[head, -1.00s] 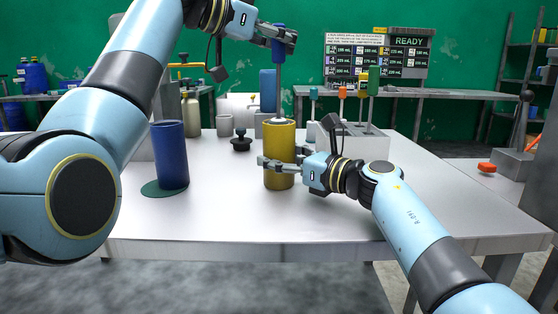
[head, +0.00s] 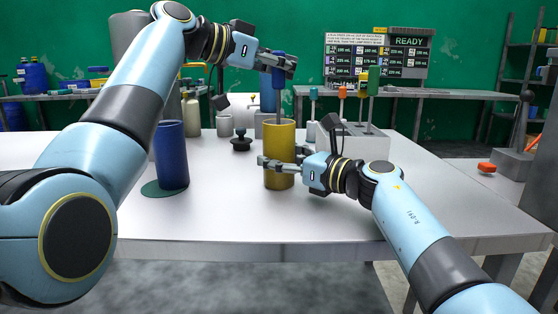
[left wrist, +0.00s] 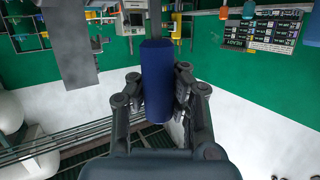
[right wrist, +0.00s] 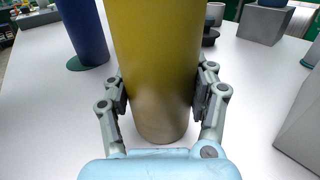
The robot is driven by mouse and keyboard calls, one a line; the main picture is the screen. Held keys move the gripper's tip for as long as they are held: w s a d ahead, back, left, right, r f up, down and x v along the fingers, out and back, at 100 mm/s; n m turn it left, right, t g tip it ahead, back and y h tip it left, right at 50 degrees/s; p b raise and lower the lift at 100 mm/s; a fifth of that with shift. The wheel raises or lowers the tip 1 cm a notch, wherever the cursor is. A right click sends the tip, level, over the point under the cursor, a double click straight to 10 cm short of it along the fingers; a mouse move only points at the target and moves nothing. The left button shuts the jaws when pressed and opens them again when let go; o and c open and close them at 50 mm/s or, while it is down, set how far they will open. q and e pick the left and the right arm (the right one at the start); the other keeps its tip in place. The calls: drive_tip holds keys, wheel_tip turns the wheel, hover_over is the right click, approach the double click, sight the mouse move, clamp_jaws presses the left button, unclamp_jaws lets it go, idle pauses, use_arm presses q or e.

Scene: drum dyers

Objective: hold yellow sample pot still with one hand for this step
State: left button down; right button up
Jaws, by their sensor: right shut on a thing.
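The yellow sample pot (head: 280,135) stands upright on the table, and it fills the middle of the right wrist view (right wrist: 155,60). My right gripper (head: 272,163) is shut around its lower part, with a finger on each side. My left gripper (head: 283,66) is above the pot, shut on the blue handle (left wrist: 157,85) of a tool. The tool's grey shaft (head: 278,106) points down into the pot's mouth. Its lower end is hidden inside the pot.
A blue pot (head: 171,150) stands on a green disc (head: 152,190) to the left. A pale rack (head: 366,148) with several coloured-handled tools stands right of the yellow pot. A black knobbed item (head: 241,143) is behind. The table's front right is clear apart from my right arm.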

use_arm(q)
wheel_tip(320, 180, up, 12)
drive_tip(key=shift+r, duration=0.15)
idle(0.7)
use_arm(e)
drive_tip(key=o, duration=1.4)
drive_tip(key=shift+o, duration=0.2)
